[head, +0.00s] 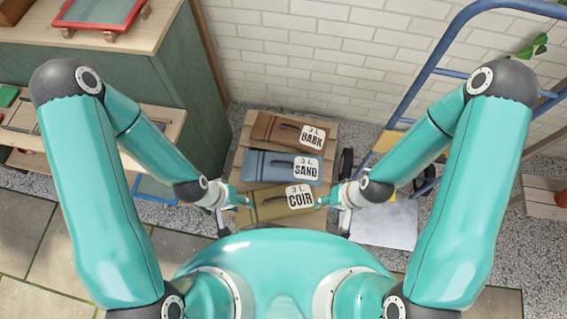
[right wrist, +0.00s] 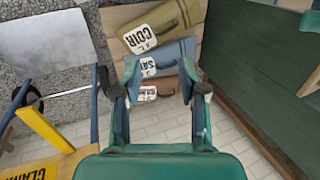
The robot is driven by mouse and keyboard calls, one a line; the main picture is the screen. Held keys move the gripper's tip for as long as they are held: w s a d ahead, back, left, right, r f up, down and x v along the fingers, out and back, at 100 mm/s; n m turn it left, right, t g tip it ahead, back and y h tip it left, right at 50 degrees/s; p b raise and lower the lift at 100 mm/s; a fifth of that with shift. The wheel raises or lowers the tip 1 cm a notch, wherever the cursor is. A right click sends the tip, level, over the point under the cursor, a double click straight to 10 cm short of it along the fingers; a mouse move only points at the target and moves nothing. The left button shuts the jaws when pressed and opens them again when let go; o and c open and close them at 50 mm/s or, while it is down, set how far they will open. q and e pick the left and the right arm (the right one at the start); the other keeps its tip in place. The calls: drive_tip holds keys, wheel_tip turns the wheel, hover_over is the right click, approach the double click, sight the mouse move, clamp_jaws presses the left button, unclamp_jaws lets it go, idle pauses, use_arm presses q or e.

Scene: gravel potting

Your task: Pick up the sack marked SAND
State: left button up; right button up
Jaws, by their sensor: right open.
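The blue-grey sack marked SAND (head: 262,167) lies flat between two other sacks on a wooden platform, a dark handle on top. In the right wrist view the SAND sack (right wrist: 174,52) shows beyond my fingers. The brown sack marked BARK (head: 268,126) lies behind it, the olive sack marked COIR (head: 268,207) in front. My right gripper (head: 334,214) is open and empty at the right end of the COIR sack; it also shows in the right wrist view (right wrist: 159,67). My left gripper (head: 234,215) looks open and empty at the COIR sack's left end.
The wooden platform (head: 239,133) stands on gravel before a white brick wall (head: 300,60). A green cabinet (head: 180,100) is to the left. A blue hand truck (head: 425,75) and a pale flat sheet (head: 385,225) are to the right.

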drive_tip(key=shift+w+a, duration=0.1)
drive_tip(key=shift+a, duration=0.05)
drive_tip(key=shift+o, duration=0.6)
drive_tip(key=m+b, duration=1.7)
drive_tip(key=b, duration=1.9)
hover_over(288, 163)
drive_tip(key=shift+y, duration=0.3)
wheel_tip(288, 163, down, 36)
drive_tip(key=shift+r, duration=0.1)
drive_tip(key=b+x, duration=0.2)
drive_tip(key=x, duration=0.3)
drive_tip(key=shift+w+b, duration=0.2)
drive_tip(key=shift+b, duration=0.15)
